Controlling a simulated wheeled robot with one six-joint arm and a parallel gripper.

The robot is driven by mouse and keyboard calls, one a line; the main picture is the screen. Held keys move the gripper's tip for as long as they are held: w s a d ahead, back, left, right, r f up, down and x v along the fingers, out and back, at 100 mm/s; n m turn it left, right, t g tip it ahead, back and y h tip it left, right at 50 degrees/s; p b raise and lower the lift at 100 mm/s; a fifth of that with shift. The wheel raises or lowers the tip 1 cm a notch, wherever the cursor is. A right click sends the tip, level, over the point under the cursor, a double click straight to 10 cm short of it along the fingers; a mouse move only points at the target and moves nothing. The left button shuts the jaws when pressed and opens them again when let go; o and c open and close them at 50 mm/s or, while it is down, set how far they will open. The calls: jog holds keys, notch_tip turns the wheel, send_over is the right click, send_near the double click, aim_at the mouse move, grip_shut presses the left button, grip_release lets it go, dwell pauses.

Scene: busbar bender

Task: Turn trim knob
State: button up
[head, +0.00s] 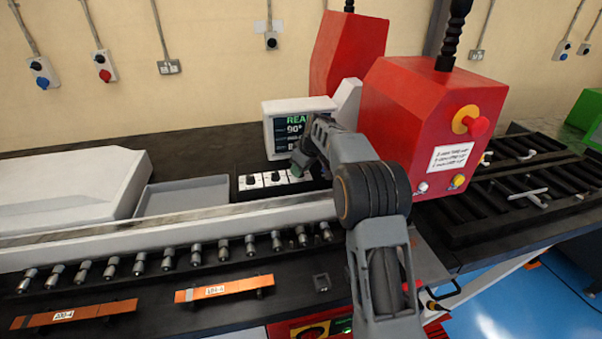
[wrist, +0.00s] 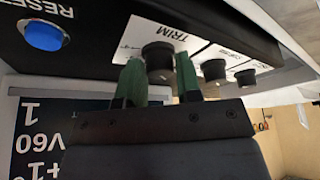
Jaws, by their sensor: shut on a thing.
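The trim knob (wrist: 158,58) is a black round knob on a white panel marked TRIM, seen upside down in the wrist view. My gripper (wrist: 158,80) has its two green fingers on either side of this knob and is shut on it. In the head view my gripper (head: 300,165) reaches down to the control panel (head: 262,181), below the display screen (head: 284,132). The arm hides the right part of the panel and part of the screen there. The screen (wrist: 42,135) also shows in the wrist view, upside down.
A blue RESET button (wrist: 43,36) and two more black knobs (wrist: 215,70) sit beside the trim knob. The red machine housing (head: 420,120) stands close to the right of my arm. A grey tray (head: 182,196) and orange busbars (head: 224,288) lie to the left.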

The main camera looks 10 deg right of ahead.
jog(key=m+h, duration=0.1)
jog(key=m, duration=0.1)
jog(key=m+h, duration=0.1)
jog(key=m, duration=0.2)
jog(key=shift+a+t+b, duration=0.15)
jog(key=shift+t+b, duration=0.2)
jog(key=shift+t, duration=0.05)
jog(key=shift+m+h, duration=0.8)
jog(key=shift+m, duration=1.7)
jog(key=shift+f, duration=0.1)
jog(key=o, duration=0.9)
jog(key=b+v, duration=0.1)
jog(key=v, duration=1.3)
jog(key=shift+a, duration=0.1)
